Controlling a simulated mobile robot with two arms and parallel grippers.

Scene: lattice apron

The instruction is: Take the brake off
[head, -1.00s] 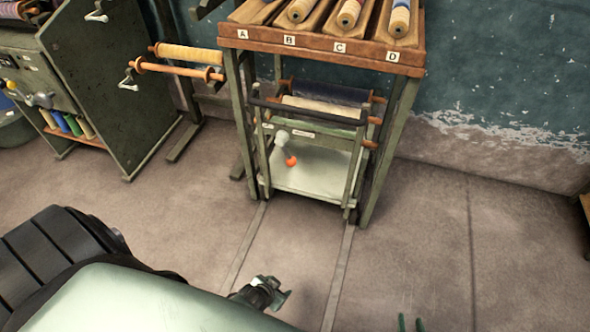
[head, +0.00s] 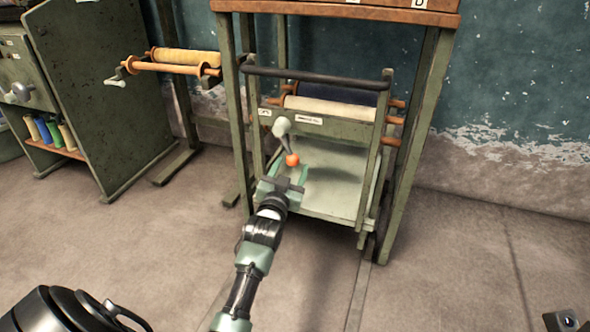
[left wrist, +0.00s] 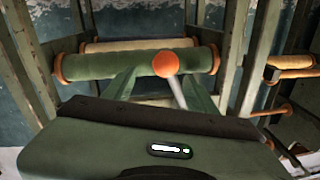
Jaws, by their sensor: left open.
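The brake lever (head: 285,142) is a short grey arm on the front of a green cart (head: 345,133), hanging down from its grey pivot to an orange knob (head: 292,159). My left gripper (head: 286,176) is open just in front of and below the knob. In the left wrist view the orange knob (left wrist: 166,64) appears between the two green fingers, with its pale rod running down to the right. No grip on it shows, and I cannot tell whether a finger touches it. My right gripper is not in view.
The cart stands inside a green rack with a wooden shelf (head: 380,13), its posts close on both sides. A black handle bar (head: 315,75) crosses the cart's top above the rollers. A yellow roller (head: 185,57) juts out at left. The floor in front is clear.

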